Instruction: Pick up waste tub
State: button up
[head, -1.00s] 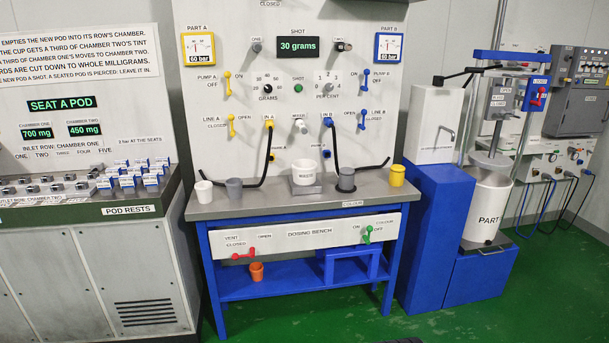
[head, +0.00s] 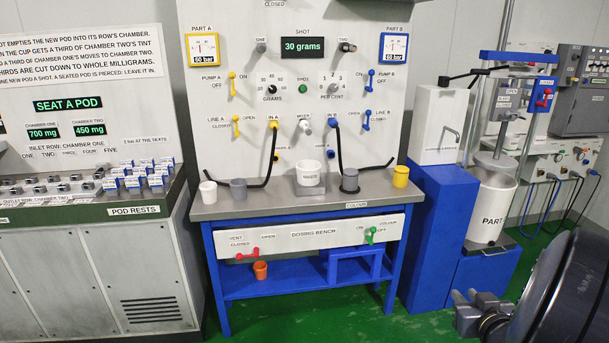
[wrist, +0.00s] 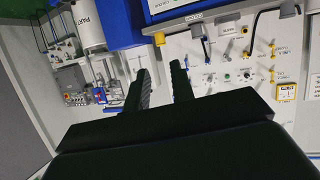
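The waste tub (head: 308,178) is a white tub with a "WASTE" label. It stands upright on a small grey stand at the back middle of the dosing bench (head: 270,206), below the mixer nozzle (head: 305,126). Part of my dark arm shows at the lower right of the head view, well apart from the tub. In the wrist view my gripper (wrist: 160,82) has its two black fingers apart with nothing between them.
A white cup (head: 208,192) and a grey cup (head: 238,190) stand left of the tub. A dark grey cup (head: 349,181) and a yellow cup (head: 401,176) stand right. Black hoses (head: 340,150) hang on both sides. An orange cup (head: 260,270) sits on the lower shelf.

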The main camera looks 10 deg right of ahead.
aim_at(307, 170)
jog(key=i+l+u, duration=0.35)
jog(key=i, duration=0.35)
jog(key=i+l+u, duration=0.35)
jog(key=i, duration=0.3)
jog(key=i+l+u, duration=0.35)
jog(key=i+l, duration=0.25)
jog(key=l, duration=0.1)
